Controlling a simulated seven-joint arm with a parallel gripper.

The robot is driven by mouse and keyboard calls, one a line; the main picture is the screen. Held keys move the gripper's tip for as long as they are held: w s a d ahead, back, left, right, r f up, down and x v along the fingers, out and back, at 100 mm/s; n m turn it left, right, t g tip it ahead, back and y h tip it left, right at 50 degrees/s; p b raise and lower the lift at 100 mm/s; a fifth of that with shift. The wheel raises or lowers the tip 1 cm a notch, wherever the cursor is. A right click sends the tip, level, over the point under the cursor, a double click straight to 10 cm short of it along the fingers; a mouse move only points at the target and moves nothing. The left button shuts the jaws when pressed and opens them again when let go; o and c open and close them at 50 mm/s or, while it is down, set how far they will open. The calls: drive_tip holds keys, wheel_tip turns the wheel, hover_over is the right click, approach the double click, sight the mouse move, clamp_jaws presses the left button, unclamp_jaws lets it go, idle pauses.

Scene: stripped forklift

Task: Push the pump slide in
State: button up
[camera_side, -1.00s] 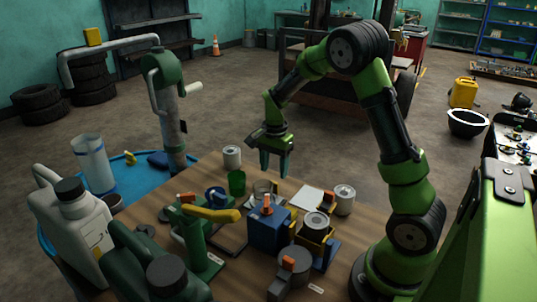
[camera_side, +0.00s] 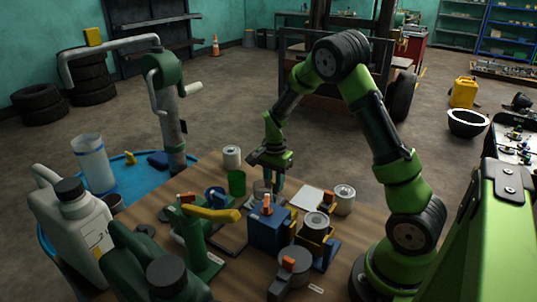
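I cannot tell for sure which part is the pump slide. A blue block (camera_side: 267,230) with an orange-topped post (camera_side: 267,203) stands near the middle of the wooden table. To its right is a blue and yellow holder (camera_side: 318,247) with a grey can (camera_side: 316,222) in it. A green stand with a yellow lever (camera_side: 210,214) is to the left. My gripper (camera_side: 275,187) points down just behind the blue block, by a partly hidden can. Its fingertips are low and partly hidden, so its opening and any contact are unclear.
A green cup (camera_side: 237,182) and a pale can (camera_side: 232,157) stand left of my gripper. A white plate (camera_side: 305,198) and another can (camera_side: 344,198) are to the right. A grey piece with an orange tab (camera_side: 289,265) lies in front. Jugs (camera_side: 75,220) crowd the left.

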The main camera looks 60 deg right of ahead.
sight(255, 199)
clamp_jaws()
drive_tip(key=a, duration=1)
drive_tip(key=o, duration=0.9)
unclamp_jaws()
wheel_tip(255, 199, up, 17)
drive_tip(key=shift+c, duration=0.2)
